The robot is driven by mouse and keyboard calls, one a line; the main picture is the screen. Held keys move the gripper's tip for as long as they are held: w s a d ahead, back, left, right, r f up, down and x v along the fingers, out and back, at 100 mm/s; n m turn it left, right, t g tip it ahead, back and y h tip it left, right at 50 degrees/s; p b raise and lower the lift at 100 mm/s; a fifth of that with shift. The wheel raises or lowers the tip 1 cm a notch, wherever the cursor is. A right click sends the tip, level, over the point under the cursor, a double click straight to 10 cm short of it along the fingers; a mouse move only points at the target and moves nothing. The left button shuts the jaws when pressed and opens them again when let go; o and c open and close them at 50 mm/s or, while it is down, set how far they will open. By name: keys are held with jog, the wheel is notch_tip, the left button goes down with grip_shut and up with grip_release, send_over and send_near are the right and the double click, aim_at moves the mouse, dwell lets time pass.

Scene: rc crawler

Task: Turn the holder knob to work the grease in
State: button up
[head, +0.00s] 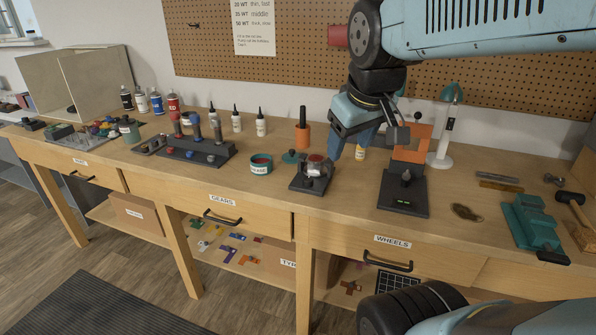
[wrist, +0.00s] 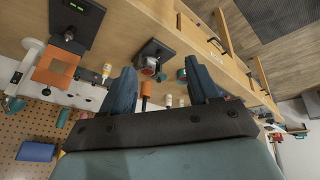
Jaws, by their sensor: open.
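The holder (head: 311,183) is a small dark block on the bench, with a grey rounded part and a dark red top. A small knob shows at its front, too small to tell how it is turned. In the wrist view the holder (wrist: 153,53) appears between my fingers, beyond their tips. My gripper (head: 350,145) hangs above and slightly right of the holder, tilted. Its two blue fingers are apart and empty, clear of the holder; they also show in the wrist view (wrist: 160,75). The teal grease tub (head: 261,171) stands open left of the holder.
A teal lid (head: 292,156) and an orange-bodied tool (head: 302,138) stand behind the holder. A dark stand with an orange frame (head: 410,155) is close on the right. A gear rack (head: 195,152) is left of the tub. Bare bench lies in front of the tub.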

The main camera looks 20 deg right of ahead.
jog(key=w+f+n+g, duration=0.2)
jog(key=w+n, duration=0.6)
jog(key=w, duration=0.3)
jog(key=n+g, duration=0.2)
jog(key=n, duration=0.9)
send_near(308, 178)
jog(key=shift+y, duration=0.3)
jog(key=f, duration=0.8)
jog(key=shift+w+d+f, duration=0.2)
jog(key=shift+w+f, duration=0.15)
jog(key=shift+f, duration=0.05)
jog(key=shift+c, duration=0.3)
jog(key=c, duration=0.9)
jog(key=shift+a, duration=0.2)
jog(key=shift+c, duration=0.3)
jog(key=shift+d, duration=0.1)
jog(key=shift+r, duration=0.1)
